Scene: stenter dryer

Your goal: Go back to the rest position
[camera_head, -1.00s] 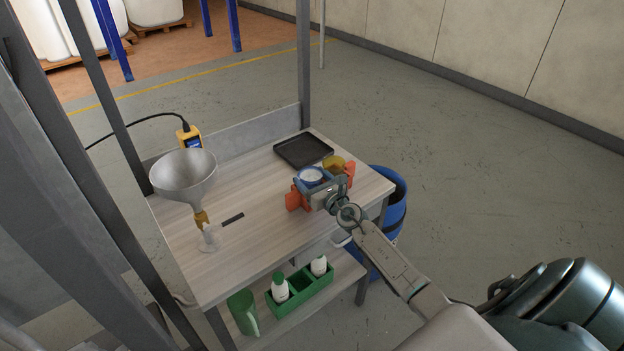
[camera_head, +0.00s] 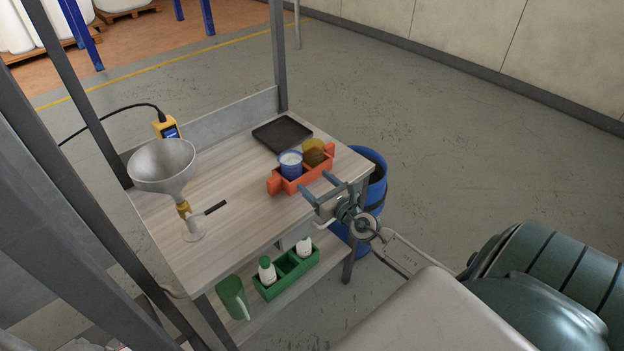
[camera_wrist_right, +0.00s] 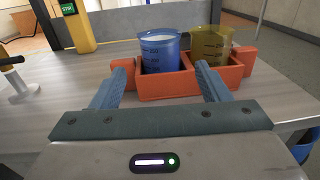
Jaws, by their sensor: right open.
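My right gripper (camera_head: 322,188) is open and empty at the table's front right edge. Its two fingers point toward an orange-red caddy (camera_head: 302,180) on the table but stand apart from it. In the right wrist view the fingers (camera_wrist_right: 160,85) show spread, with the caddy (camera_wrist_right: 163,86) beyond them. The caddy holds a blue beaker (camera_head: 290,166) with white contents and an amber beaker (camera_head: 314,152). My left gripper is not in view.
A metal funnel (camera_head: 162,165) stands at the table's left, near a yellow device (camera_head: 167,128). A black tray (camera_head: 282,134) lies at the back. A green caddy (camera_head: 287,274) with white bottles and a green jug (camera_head: 232,297) sit on the lower shelf. A blue drum (camera_head: 374,190) stands right of the table.

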